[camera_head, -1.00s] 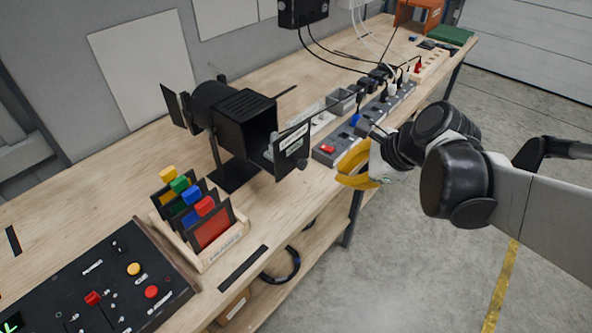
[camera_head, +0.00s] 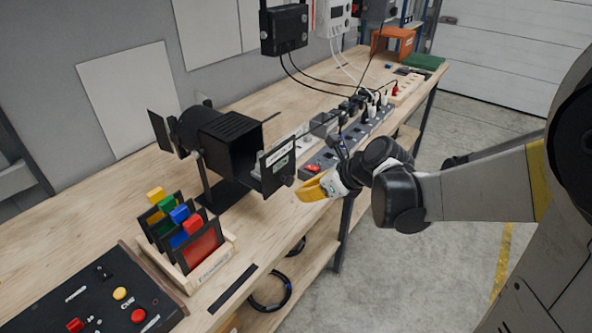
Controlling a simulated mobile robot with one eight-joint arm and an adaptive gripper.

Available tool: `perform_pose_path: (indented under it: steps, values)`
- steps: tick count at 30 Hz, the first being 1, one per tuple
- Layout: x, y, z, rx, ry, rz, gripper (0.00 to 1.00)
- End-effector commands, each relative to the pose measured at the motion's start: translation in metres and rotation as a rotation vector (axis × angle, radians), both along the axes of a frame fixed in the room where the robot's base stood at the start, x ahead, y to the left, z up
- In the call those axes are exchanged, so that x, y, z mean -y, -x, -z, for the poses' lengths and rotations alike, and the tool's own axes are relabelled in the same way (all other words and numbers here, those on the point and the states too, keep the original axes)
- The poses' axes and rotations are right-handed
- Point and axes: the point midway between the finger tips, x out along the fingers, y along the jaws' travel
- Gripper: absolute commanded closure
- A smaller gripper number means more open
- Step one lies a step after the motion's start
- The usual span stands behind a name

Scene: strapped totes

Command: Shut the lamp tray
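The black stage lamp (camera_head: 212,137) stands on a post and dark base on the wooden bench, left of centre. Its box-shaped housing has an open end facing right. The lamp tray (camera_head: 278,166), a black panel with a white label and a dark knob, stands out from that open end, with a gap between panel and housing. My gripper (camera_head: 312,190), with yellow fingers, is just right of and slightly below the tray panel, near the bench's front edge. It looks apart from the panel. Its fingers overlap in this view, so their opening is unclear. Nothing is visibly held.
A wooden rack (camera_head: 212,262) of coloured filter frames stands in front of the lamp. A dark control panel (camera_head: 85,295) with buttons is at the lower left. A power strip (camera_head: 325,160) with plugs and cables lies behind my gripper. Open floor is to the right.

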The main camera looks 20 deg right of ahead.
Motion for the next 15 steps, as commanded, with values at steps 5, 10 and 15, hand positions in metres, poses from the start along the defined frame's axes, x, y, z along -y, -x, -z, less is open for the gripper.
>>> perform_pose_path:
  steps: [5, 10, 15]
  values:
    - [-0.011, -0.014, -0.001, 0.0, -0.001, -0.002, 1.0]
    - [-0.012, -0.017, -0.002, 0.0, 0.001, -0.001, 1.0]
    - [-0.012, -0.017, -0.002, 0.0, 0.001, -0.001, 1.0]
